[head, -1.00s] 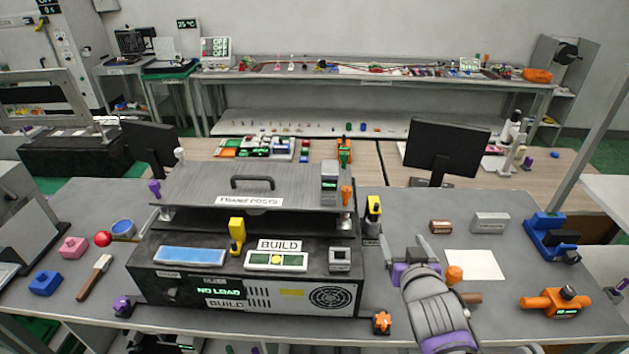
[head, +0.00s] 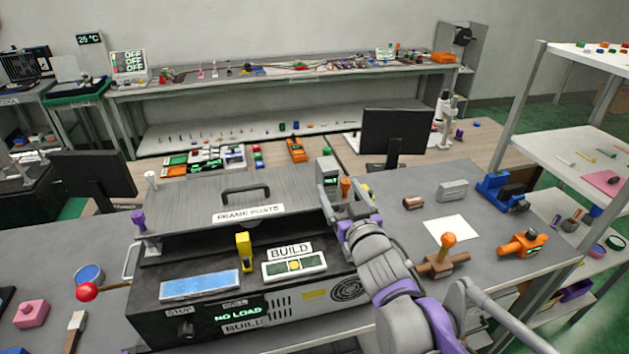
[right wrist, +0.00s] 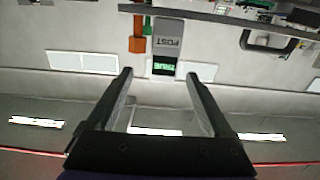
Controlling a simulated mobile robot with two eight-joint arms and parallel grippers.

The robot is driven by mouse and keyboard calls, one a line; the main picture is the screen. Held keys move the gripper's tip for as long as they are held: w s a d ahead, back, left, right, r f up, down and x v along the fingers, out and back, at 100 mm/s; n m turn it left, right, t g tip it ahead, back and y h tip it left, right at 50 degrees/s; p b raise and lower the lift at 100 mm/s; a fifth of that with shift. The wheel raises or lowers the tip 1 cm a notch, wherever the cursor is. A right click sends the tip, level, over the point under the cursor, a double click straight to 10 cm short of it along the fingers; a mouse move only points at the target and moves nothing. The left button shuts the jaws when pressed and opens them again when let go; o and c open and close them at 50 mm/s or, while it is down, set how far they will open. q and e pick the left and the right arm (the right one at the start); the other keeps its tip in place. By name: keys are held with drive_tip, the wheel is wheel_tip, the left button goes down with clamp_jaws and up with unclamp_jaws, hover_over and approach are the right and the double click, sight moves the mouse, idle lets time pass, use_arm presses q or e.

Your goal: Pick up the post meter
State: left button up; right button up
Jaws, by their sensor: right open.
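The post meter (head: 328,170) is a small grey upright box with a green display, at the right end of the grey FRAME POSTS lid (head: 205,205) in the head view. The right wrist view shows it upside down, with its POST label (right wrist: 168,41) and lit display. My right gripper (head: 348,197) is open and empty, close to the meter on its near side. In the wrist view the meter's display end lines up with the gap between the fingertips (right wrist: 158,75). I cannot tell whether it lies between them in depth. My left gripper is not in view.
An orange knob (head: 346,185) stands right beside the meter. A black handle (head: 246,192) rises from the lid. Below is the BUILD machine (head: 150,295). A lever fixture (head: 446,258) and a white sheet (head: 458,229) lie to the right. A monitor (head: 396,131) stands behind.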

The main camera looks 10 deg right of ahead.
sight(334, 178)
drive_tip(key=shift+w+a+r, duration=0.1)
drive_tip(key=shift+w, duration=0.3)
drive_tip(key=w, duration=0.5)
drive_tip(key=shift+p, duration=0.35)
drive_tip(key=w, duration=0.1)
drive_tip(key=w+p, duration=0.1)
drive_tip(key=w, duration=0.3)
drive_tip(key=shift+a, duration=0.35)
drive_tip(key=shift+w, duration=0.2)
drive_tip(key=shift+s, duration=0.25)
drive_tip(key=shift+c, duration=0.3)
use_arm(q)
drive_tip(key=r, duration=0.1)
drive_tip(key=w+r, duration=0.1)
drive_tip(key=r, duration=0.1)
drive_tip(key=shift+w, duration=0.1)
use_arm(e)
drive_tip(key=shift+w, duration=0.1)
clamp_jaws()
